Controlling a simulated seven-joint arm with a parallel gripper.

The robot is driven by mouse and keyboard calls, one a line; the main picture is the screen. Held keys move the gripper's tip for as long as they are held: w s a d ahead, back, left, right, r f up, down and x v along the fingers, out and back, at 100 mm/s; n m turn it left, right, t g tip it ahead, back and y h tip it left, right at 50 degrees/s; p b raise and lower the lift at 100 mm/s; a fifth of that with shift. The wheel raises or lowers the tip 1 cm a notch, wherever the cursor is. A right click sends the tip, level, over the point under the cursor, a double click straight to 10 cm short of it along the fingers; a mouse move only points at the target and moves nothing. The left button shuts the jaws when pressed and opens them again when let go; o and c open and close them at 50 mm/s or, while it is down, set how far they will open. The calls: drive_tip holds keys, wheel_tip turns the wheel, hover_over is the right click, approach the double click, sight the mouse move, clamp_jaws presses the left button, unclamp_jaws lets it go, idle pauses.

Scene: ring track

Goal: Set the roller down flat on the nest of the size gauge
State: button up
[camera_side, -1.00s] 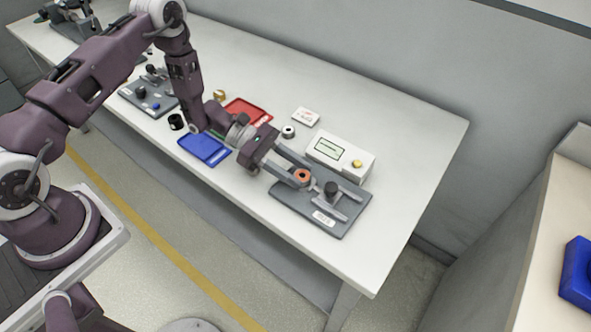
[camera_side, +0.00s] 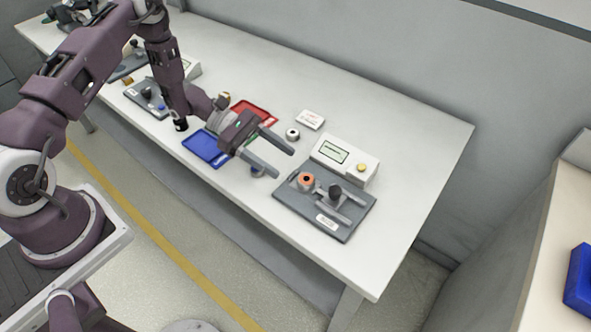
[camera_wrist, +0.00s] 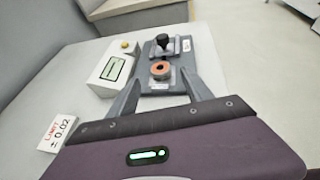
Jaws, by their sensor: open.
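The roller (camera_side: 306,180) is an orange-topped ring with a dark centre hole. It sits flat at the left part of the grey size gauge (camera_side: 345,232), on its nest beside the black knob (camera_side: 335,191). In the wrist view the roller (camera_wrist: 160,69) shows ahead, beyond the fingertips, on the gauge plate (camera_wrist: 203,77). My gripper (camera_side: 285,162) is open and empty, left of the gauge and apart from the roller. In the wrist view its two fingers (camera_wrist: 162,98) are spread wide. The nest itself is mostly hidden under the roller.
A white display box (camera_side: 344,159) with a yellow button stands behind the gauge. A white limit card (camera_side: 311,120) and a small metal ring (camera_side: 292,134) lie farther back. A red tray (camera_side: 262,112) and a blue tray (camera_side: 203,148) lie left. The table's right end is clear.

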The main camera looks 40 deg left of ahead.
drive_tip(key=v, duration=0.5)
drive_tip(key=shift+s+a+r, duration=0.1)
drive_tip(key=shift+a, duration=0.1)
drive_tip(key=s+d+r+m+g+y, duration=0.25)
drive_tip(key=s+r+m, duration=0.2)
drive_tip(key=r, duration=0.45)
drive_tip(key=s+d+r+m+g+y, duration=0.1)
drive_tip(key=s+d+r+m+y, duration=0.15)
drive_tip(key=r+m, duration=0.5)
drive_tip(key=s+a+r+m+t+y, duration=0.2)
drive_tip(key=s+r+m+t+y, duration=0.1)
drive_tip(key=s, duration=0.5)
drive_tip(key=s+a+r+m+t+y, duration=0.2)
drive_tip(key=s+r+m+t+y, duration=0.1)
drive_tip(key=s+r+m+y, duration=0.2)
drive_tip(key=s+r, duration=0.2)
drive_tip(key=s, duration=0.2)
drive_tip(key=shift+s+r, duration=0.2)
drive_tip(key=shift+t, duration=0.25)
